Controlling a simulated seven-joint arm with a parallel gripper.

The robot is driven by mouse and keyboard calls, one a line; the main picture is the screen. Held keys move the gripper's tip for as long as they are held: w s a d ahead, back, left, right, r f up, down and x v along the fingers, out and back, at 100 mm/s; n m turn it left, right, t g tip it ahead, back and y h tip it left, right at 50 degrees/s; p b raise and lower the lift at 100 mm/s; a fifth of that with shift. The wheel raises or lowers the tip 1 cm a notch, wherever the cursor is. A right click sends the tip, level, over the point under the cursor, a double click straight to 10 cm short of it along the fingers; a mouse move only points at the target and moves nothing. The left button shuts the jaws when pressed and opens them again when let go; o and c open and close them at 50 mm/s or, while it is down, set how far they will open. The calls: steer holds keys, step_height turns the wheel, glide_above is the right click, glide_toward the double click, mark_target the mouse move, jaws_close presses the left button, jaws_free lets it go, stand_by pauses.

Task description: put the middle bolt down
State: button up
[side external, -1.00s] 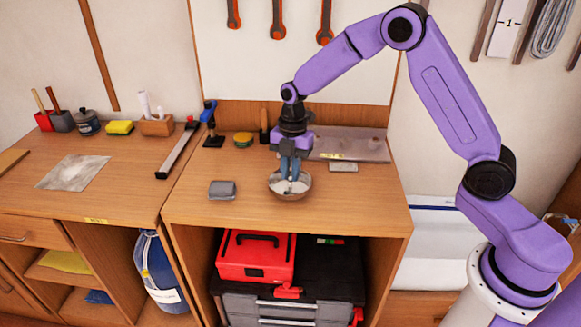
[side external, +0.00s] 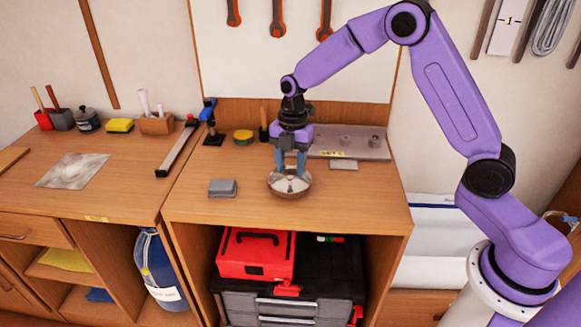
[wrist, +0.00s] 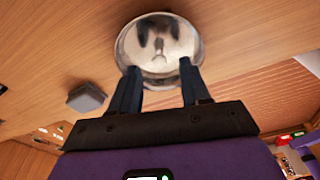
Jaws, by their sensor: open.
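My gripper (side external: 290,172) is open, its two blue fingers spread apart just above the round metal bowl (side external: 275,191). In the wrist view the open fingers (wrist: 158,70) reach the near rim of the bowl (wrist: 192,48), and nothing is held between them. A small mark or piece (wrist: 157,45) shows on the bowl's shiny inside; I cannot tell whether it is the middle bolt or a reflection. Dark finger reflections also show in the bowl.
A grey plate (side external: 325,147) with small round pieces (side external: 374,140) lies behind the bowl to the right. A grey block (side external: 223,187) sits left of the bowl; a flat light piece (side external: 344,165) lies behind right. The bench front is clear.

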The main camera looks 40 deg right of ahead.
mark_target(291, 177)
step_height(291, 177, up, 6)
steer(key=shift+f, duration=0.1)
stand_by(0.4)
steer(key=shift+s+a, duration=0.1)
steer(key=shift+s, duration=0.1)
steer(key=s+a+r+m, duration=0.1)
steer(key=s+r+m, duration=0.15)
steer(key=s, duration=0.65)
steer(key=s+a+r+m, duration=0.2)
steer(key=s+m, duration=0.1)
steer(key=s, duration=0.6)
steer(key=s+d+m, duration=0.3)
steer(key=s, duration=0.5)
steer(key=s+d+f+m, duration=0.1)
steer(key=s+d+m, duration=0.2)
steer(key=s, duration=0.5)
steer(key=shift+d+t+h, duration=0.4)
steer(key=shift+d, duration=0.1)
